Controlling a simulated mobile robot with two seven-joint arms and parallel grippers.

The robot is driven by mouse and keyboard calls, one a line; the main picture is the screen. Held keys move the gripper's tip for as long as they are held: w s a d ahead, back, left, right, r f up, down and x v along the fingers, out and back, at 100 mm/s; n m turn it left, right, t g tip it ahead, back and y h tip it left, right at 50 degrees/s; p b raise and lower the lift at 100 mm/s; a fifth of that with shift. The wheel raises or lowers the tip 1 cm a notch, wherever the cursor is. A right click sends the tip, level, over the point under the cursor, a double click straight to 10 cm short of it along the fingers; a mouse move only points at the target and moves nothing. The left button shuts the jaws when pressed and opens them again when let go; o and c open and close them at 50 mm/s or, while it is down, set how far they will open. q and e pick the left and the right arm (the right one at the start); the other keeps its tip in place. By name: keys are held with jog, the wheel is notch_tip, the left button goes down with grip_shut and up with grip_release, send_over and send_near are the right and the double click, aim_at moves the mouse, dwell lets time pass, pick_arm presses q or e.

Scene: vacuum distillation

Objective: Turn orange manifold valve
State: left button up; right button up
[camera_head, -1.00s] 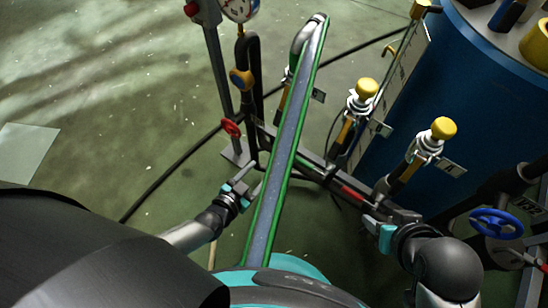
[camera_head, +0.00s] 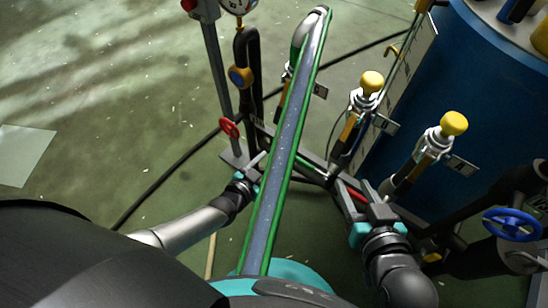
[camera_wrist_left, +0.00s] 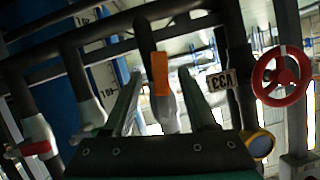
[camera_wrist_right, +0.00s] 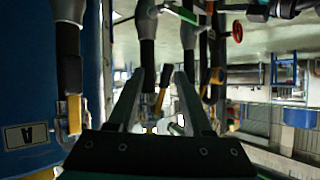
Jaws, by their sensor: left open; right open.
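An orange valve handle (camera_wrist_left: 160,73) hangs on the pipework in the left wrist view, straight ahead between the fingers of my left gripper (camera_wrist_left: 163,92). That gripper is open and seems not to touch it. In the head view my left gripper (camera_head: 258,166) is low beside the manifold pipe, partly hidden by my green-edged column. My right gripper (camera_head: 371,194) is open and empty below the yellow-topped fittings. Its wrist view shows several orange handles, one at the left (camera_wrist_right: 74,115) and a smaller one (camera_wrist_right: 162,90) between the fingers, farther off.
A blue drum (camera_head: 425,110) stands at the right. A blue handwheel (camera_head: 513,224) is beyond my right arm. A red handwheel (camera_head: 229,128) and a blue-and-yellow knob (camera_head: 240,77) are near my left gripper. Yellow-topped fittings (camera_head: 370,82) rise between. The green floor at left is open.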

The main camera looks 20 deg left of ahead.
aim_at(273, 159)
pick_arm(q)
jog(key=shift+b+x, duration=0.6)
jog(key=shift+x, duration=0.4)
jog(key=shift+b+x, duration=0.45)
jog(key=shift+x, duration=0.35)
pick_arm(e)
jog(key=shift+s+a+r+m+t+y, duration=0.15)
jog(key=shift+a+r+t+y, duration=0.35)
jog(key=shift+a+t, duration=0.4)
jog(key=shift+s+a+r+m+t+y, duration=0.15)
jog(key=shift+a+r+t+y, duration=0.35)
jog(key=shift+t, duration=0.6)
jog(key=shift+r, duration=0.15)
pick_arm(q)
jog(key=shift+c, duration=0.3)
grip_shut()
